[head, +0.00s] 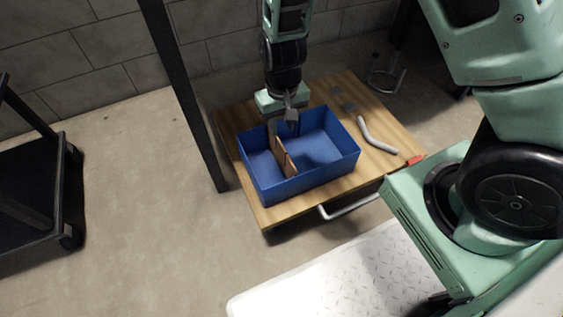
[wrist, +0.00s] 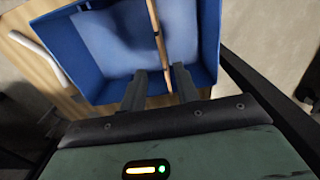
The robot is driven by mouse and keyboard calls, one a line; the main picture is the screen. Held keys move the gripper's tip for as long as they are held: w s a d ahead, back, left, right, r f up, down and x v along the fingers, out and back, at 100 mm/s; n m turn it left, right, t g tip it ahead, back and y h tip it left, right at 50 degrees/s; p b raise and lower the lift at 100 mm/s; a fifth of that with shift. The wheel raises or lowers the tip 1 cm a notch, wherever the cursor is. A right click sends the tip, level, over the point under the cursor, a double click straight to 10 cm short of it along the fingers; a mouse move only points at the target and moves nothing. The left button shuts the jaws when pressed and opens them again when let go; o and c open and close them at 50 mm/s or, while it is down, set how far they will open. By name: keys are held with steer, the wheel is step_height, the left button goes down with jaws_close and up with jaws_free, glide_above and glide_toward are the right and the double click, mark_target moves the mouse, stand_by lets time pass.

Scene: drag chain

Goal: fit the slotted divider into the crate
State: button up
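The blue crate (head: 321,178) sits on a wooden-topped cart, its open side up. The thin brown divider (head: 285,158) stands on edge inside it, running from the far wall toward the near wall and splitting the inside in two. Its slots cannot be made out, nor whether it is fully seated. My gripper (head: 282,123) is over the crate's far side, pointing down. In the wrist view my gripper (wrist: 160,75) has its fingers apart, one on each side of the divider (wrist: 157,35), with gaps showing. The crate (wrist: 100,45) fills the wrist view's upper part.
A bent grey handle-like bar (head: 375,136) lies on the wooden top (head: 400,140) right of the crate. Small dark grey pieces (head: 343,97) lie behind it. A red item (head: 416,160) is at the right edge. A dark post (head: 190,100) stands left of the cart.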

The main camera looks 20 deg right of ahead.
mark_target(282, 151)
step_height(282, 151, down, 6)
steer(key=b, duration=0.3)
steer(key=shift+f, duration=0.2)
step_height(282, 151, down, 5)
steer(key=b, duration=0.4)
steer(key=shift+s+a+f, duration=0.1)
steer(key=shift+a, duration=0.05)
jaws_close()
